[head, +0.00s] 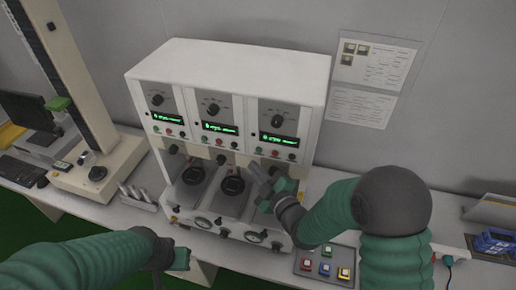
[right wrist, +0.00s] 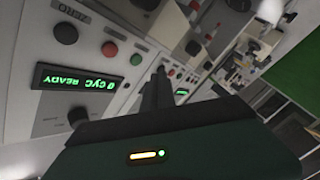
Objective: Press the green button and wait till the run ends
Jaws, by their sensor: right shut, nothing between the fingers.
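A white test machine (head: 235,62) has three panels, each with a dark knob, a lit green display and a row of small buttons. The right panel's green button (head: 259,151) is left in its row; in the right wrist view a green button (right wrist: 135,60) sits beside a red one (right wrist: 109,48). The near display (right wrist: 78,80) there reads "0 CYC READY", upside down. My right gripper (head: 256,170) is shut and empty, just below the right panel's buttons; contact is not visible. My left gripper (head: 180,260) is low at the front, its jaws unclear.
A tall test stand (head: 90,175) and a keyboard (head: 22,170) are at the left. Paper sheets (head: 375,65) hang on the wall. A blue item (head: 495,240) is at the right.

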